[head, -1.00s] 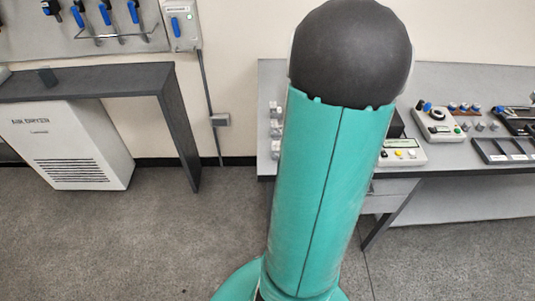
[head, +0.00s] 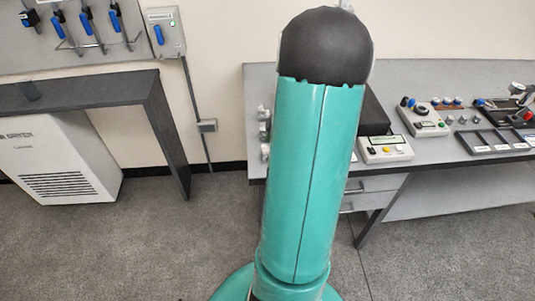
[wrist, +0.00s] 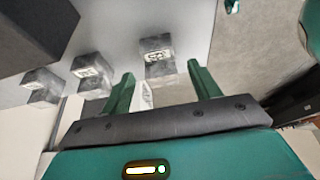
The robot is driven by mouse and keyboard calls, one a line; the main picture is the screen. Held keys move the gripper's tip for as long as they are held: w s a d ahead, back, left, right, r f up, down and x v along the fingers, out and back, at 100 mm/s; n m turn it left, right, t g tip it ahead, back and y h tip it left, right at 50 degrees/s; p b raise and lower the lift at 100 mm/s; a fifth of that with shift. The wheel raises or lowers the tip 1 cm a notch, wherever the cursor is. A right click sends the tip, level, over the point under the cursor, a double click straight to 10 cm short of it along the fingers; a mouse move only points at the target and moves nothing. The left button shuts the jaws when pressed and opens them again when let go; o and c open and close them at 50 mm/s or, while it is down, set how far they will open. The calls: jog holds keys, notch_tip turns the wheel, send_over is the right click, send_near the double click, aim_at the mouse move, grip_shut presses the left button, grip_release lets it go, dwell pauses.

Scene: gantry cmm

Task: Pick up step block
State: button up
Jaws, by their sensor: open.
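In the wrist view, several small grey metal blocks with pale marked faces stand in a row on the light grey bench top. One block (wrist: 157,58) lies just beyond and between my fingertips. A second block (wrist: 92,72) is left of my left finger, and a third block (wrist: 41,87) is farther left. I cannot tell which is the step block. My gripper (wrist: 161,72) is open, with nothing visibly held between its two green fingers. In the head view, small blocks (head: 264,114) show at the bench's left end; my arm hides my gripper.
A dark box (wrist: 35,30) stands close by at upper left in the wrist view. The bench (head: 425,83) also carries a small meter (head: 386,150), a control unit (head: 422,117) and a dark tray (head: 495,142). A dark table (head: 120,85) stands left, with open floor between.

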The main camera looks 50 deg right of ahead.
jog(key=x, duration=0.3)
jog(key=shift+a, duration=0.1)
jog(key=shift+r, duration=0.1)
jog(key=c, duration=1.2)
jog(key=shift+o, duration=0.2)
